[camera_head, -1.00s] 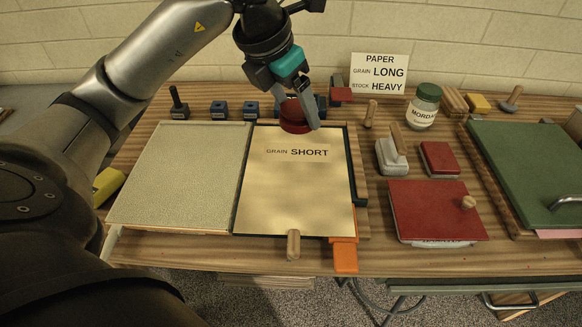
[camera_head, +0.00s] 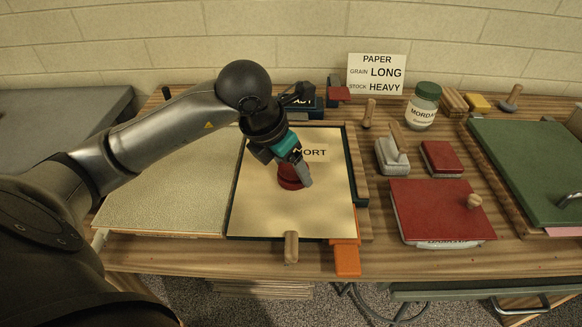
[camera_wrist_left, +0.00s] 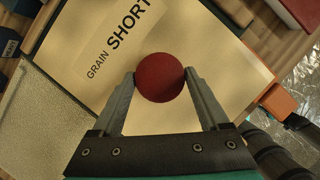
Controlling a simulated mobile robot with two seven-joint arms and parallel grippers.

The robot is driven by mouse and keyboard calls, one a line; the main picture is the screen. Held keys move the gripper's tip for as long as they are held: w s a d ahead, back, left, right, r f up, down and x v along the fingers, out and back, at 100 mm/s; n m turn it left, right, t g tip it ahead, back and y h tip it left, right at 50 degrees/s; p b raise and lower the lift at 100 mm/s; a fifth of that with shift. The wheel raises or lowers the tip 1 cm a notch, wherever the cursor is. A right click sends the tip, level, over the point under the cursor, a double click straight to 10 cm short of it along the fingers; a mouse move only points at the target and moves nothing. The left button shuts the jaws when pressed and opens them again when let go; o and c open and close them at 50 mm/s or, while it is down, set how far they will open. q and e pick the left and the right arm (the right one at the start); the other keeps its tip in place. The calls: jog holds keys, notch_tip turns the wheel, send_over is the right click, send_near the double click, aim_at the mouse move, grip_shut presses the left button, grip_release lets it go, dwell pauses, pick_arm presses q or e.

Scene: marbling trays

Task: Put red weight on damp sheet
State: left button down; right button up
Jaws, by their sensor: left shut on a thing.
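The red weight (camera_head: 290,181) is a dark red round piece. It is over the middle of the cream sheet (camera_head: 262,218) labelled "GRAIN SHORT", and I cannot tell whether it touches it. My left gripper (camera_head: 295,178) is shut on it from above. In the left wrist view the weight's round red top (camera_wrist_left: 160,77) sits between the two fingertips (camera_wrist_left: 160,78), with the cream sheet (camera_wrist_left: 75,90) behind it. The gripper and arm hide part of the label in the head view. My right gripper is not in view.
A pale textured board (camera_head: 165,200) lies left of the sheet. A wooden handle (camera_head: 291,247) and orange piece (camera_head: 347,258) are at the front edge. To the right are a red-topped tray (camera_head: 430,208), a small red block (camera_head: 441,157), a brush (camera_head: 393,155), a jar (camera_head: 424,106) and a green board (camera_head: 525,165).

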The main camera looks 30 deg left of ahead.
aim_at(281, 182)
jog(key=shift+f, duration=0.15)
pick_arm(q)
jog(key=shift+c, duration=1.5)
grip_release()
jog(key=shift+f, duration=0.1)
jog(key=o, duration=0.3)
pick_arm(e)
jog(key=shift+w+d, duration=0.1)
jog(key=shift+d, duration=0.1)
pick_arm(q)
jog(key=shift+r, duration=0.2)
jog(key=p+v, duration=0.1)
jog(key=v, duration=0.5)
jog(key=shift+s+a+r+p, duration=0.1)
jog(key=shift+s+r+p, duration=0.05)
jog(key=shift+r+p, duration=0.15)
jog(key=v, duration=0.5)
jog(key=shift+s+r+p, duration=0.15)
jog(key=shift+p, duration=0.25)
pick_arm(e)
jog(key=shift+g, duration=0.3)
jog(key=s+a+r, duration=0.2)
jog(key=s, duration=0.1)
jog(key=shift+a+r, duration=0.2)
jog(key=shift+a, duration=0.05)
